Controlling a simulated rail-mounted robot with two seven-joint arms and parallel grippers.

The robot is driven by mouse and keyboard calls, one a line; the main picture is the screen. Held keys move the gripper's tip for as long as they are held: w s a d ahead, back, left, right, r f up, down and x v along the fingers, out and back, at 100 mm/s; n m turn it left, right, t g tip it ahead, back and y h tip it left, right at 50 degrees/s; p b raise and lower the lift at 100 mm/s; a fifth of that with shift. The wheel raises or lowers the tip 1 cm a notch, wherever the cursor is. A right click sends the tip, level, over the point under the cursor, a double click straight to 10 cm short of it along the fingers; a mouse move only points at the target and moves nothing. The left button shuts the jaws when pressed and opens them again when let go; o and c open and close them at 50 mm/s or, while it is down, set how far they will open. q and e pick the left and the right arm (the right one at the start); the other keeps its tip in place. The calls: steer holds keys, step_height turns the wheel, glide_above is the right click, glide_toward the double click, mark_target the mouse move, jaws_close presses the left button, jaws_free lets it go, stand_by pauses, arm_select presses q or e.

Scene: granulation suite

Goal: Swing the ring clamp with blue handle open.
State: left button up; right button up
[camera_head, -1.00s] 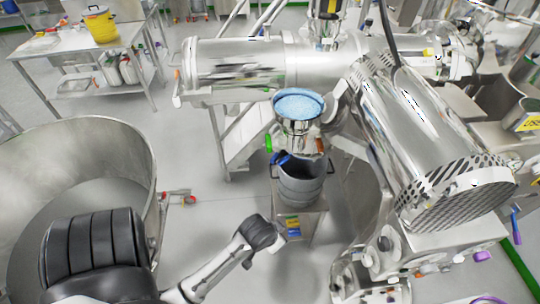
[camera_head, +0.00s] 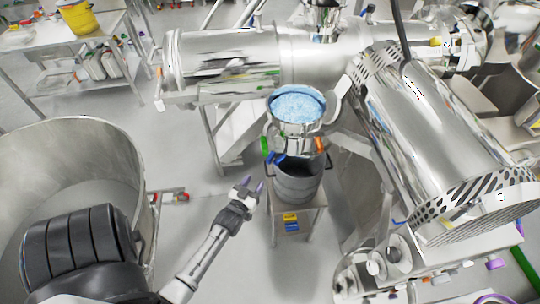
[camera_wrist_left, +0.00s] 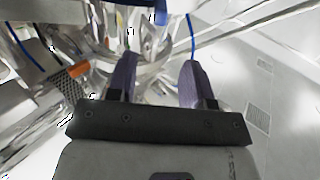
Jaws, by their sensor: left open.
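The ring clamp's blue handle (camera_head: 277,158) shows in the head view at the left front below the blue-filled metal bowl (camera_head: 297,104), just above the rim of a grey bucket. The clamp ring itself is hard to make out against the shiny metal. My left gripper (camera_head: 254,185) is open and empty, to the left of the bucket, lower in the picture than the blue handle and apart from it. In the left wrist view, the open fingers (camera_wrist_left: 158,68) point toward shiny metalwork, with a blue part (camera_wrist_left: 162,12) at the top edge. My right gripper is not in view.
The grey bucket (camera_head: 297,186) stands on a small metal stand (camera_head: 307,215). An orange handle (camera_head: 319,145) and a green handle (camera_head: 265,146) flank the bowl's underside. A large steel drum (camera_head: 150,165) stands at left. Open floor lies between drum and stand.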

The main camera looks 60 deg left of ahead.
mark_target(267, 161)
arm_select(q)
steer(key=x, duration=0.4)
steer(key=p+x, duration=0.1)
steer(key=x, duration=0.9)
steer(key=shift+r, duration=0.3)
steer(key=shift+s, duration=0.1)
jaws_close()
